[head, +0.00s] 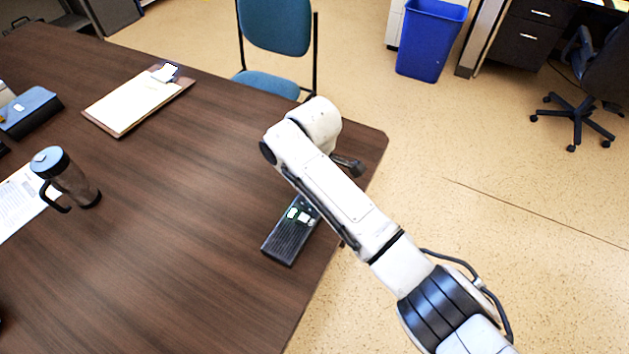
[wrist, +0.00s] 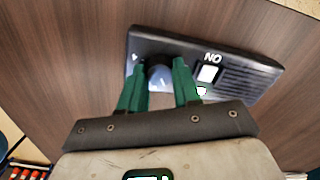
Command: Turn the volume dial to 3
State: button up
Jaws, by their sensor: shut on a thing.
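A black speaker box (wrist: 225,65) with a ribbed grille lies on the brown table in the wrist view. Its dark round volume dial (wrist: 158,76) sits near the left end, with a pale mark on it. My gripper (wrist: 158,66) has its two green fingers on either side of the dial, shut on it. No number at the dial is readable. Beside the dial are a white label "NO" and a white button. In the head view the box (head: 284,238) lies near the table's right edge; my arm covers its far end, the dial and my gripper.
The table (head: 190,220) also holds a travel mug (head: 74,180), a clipboard (head: 130,103) with yellow paper, and a blue-black case (head: 30,112) on the left. A blue chair (head: 275,28) stands at the far edge. Bare table surrounds the box's left side.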

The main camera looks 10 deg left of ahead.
jog(key=m+p, duration=0.2)
jog(key=m, duration=0.2)
jog(key=shift+r+m+p, duration=0.15)
jog(key=shift+m+p, duration=0.25)
jog(key=m+p, duration=0.1)
jog(key=m, duration=0.2)
jog(key=shift+m, duration=0.3)
jog(key=m+p, duration=0.1)
jog(key=m, duration=0.3)
jog(key=shift+p, duration=0.4)
jog(key=shift+m+p, duration=0.3)
jog(key=shift+m, duration=1.7)
jog(key=o, duration=1.1)
jog(key=shift+c, duration=0.2)
